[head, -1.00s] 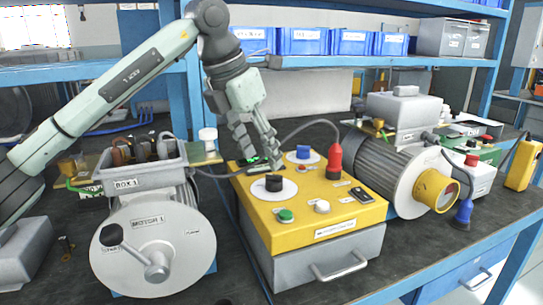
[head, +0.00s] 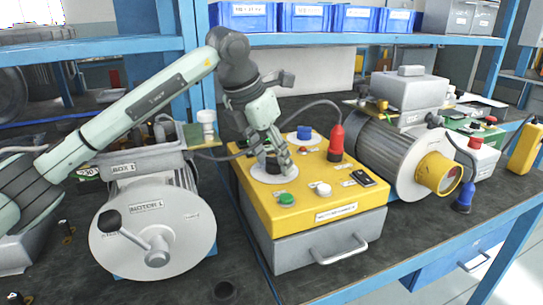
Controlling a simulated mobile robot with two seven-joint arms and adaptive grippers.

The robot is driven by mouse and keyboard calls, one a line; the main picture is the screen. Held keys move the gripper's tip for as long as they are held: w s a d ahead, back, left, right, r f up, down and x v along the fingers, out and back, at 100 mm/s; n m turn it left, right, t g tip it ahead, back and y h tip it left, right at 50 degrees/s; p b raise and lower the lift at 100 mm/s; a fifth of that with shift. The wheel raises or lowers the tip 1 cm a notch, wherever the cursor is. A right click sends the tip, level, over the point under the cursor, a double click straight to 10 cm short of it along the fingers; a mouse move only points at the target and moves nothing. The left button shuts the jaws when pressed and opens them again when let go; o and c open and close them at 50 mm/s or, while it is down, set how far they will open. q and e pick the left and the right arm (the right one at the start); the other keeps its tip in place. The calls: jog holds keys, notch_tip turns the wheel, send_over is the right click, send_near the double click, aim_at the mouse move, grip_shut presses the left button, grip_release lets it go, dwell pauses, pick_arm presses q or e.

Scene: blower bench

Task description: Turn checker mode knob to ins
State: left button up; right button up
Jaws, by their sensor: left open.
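The yellow-topped checker box (head: 335,200) stands on the bench in the middle of the head view. A black knob (head: 272,168) on a white round dial (head: 262,177) is near its left side, partly hidden by my left gripper. A blue knob (head: 304,132) on another white dial is farther back. Their small dial markings cannot be read. My left gripper (head: 274,168) points down at the black knob, open, with its fingers around or just above it. Contact cannot be told. My right gripper is not in view.
Motor 1 (head: 150,232) with its crank stands to the left and another motor (head: 385,155) to the right. A red plug (head: 336,142), a green button (head: 286,200) and a white button (head: 323,189) are on the box top. Blue bins (head: 300,17) line the shelf behind.

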pick_arm(q)
jog(key=c, duration=1)
jog(key=shift+c, duration=0.8)
jog(key=m, duration=0.2)
jog(key=shift+w+a+m+g+h+b, duration=0.1)
jog(key=shift+w+m+g+h+b, duration=0.05)
jog(key=shift+m+g+h+b, duration=0.2)
jog(key=shift+m+g, duration=0.35)
jog(key=shift+m, duration=0.5)
jog(key=shift+w+m+g, duration=0.1)
jog(key=shift+m+g, duration=0.2)
jog(key=shift+m, duration=0.5)
jog(key=shift+w+m+g+h+p, duration=0.1)
jog(key=shift+m+g+h+p, duration=0.25)
jog(key=shift+m, duration=1.05)
jog(key=shift+m+g, duration=0.35)
jog(key=shift+m, duration=0.15)
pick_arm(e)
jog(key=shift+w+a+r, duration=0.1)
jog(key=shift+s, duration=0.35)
